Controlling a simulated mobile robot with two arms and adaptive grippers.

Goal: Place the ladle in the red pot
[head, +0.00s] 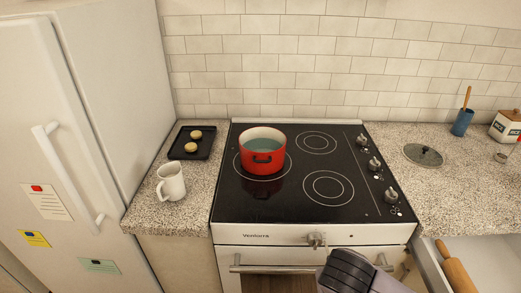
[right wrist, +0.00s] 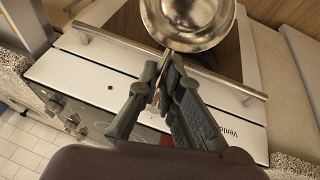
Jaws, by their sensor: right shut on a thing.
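In the right wrist view, the ladle (right wrist: 197,22) has a shiny metal bowl beyond my fingertips, partly cut off by the top edge. My right gripper (right wrist: 161,92) is shut on the ladle's handle, in front of the stove's white front panel. In the head view, my right arm shows at the bottom, in front of the oven and well short of the pot. My left gripper is not in view.
The oven handle (right wrist: 100,37) runs close to the ladle. A white mug (head: 171,182) and a black tray (head: 191,143) with two cookies are left of the stove. A lid (head: 423,155) lies on the right counter. An open drawer (head: 490,262) holds a rolling pin.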

